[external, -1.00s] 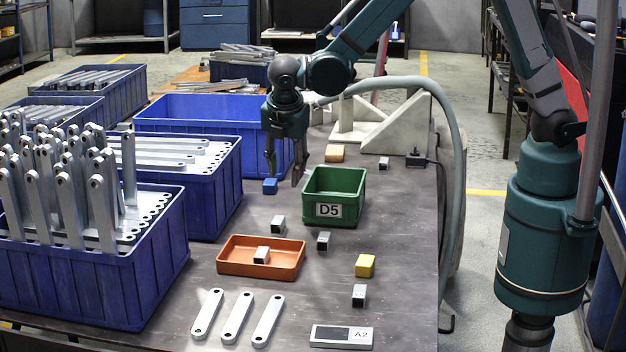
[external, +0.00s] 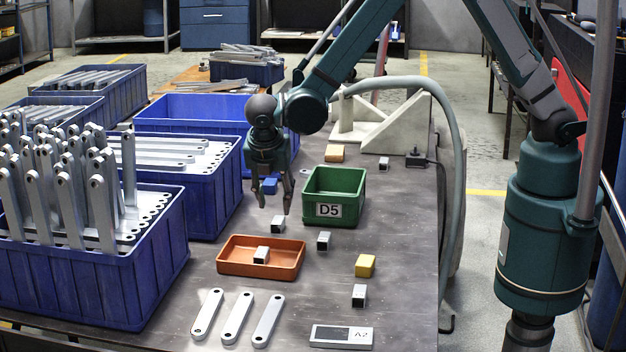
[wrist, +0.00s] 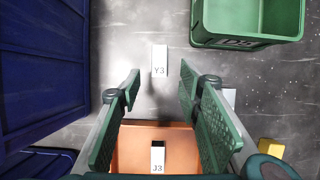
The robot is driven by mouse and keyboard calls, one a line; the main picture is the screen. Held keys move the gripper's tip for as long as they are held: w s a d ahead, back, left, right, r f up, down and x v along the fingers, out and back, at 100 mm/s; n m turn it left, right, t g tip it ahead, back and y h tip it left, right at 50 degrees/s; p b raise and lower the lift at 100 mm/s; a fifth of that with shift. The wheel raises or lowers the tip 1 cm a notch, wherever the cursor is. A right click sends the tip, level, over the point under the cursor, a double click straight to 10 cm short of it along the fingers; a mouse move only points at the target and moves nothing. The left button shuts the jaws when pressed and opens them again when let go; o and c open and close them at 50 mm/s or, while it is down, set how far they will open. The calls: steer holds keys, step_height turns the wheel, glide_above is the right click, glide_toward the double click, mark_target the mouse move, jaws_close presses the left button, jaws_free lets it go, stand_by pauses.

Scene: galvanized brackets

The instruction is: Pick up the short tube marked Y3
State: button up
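The short tube marked Y3 (wrist: 160,61) lies on the dark table, its label readable in the wrist view. In the external view it appears to be the small grey tube (external: 278,224) behind the orange tray, its label unreadable there.
The orange tray (external: 231,265) holds a tube marked J3 (wrist: 158,158). A green bin (external: 333,210) marked D5 stands right of my gripper; a blue crate (external: 205,201) stands left. Another grey tube (external: 323,241) and a yellow block (external: 365,265) lie to the right.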

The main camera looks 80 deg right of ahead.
mark_target(277, 221)
steer(key=shift+x, duration=1.3)
steer(key=shift+b+x, duration=0.95)
steer(key=shift+x, duration=1.7)
steer(key=shift+a, duration=0.1)
steer(key=c, duration=1)
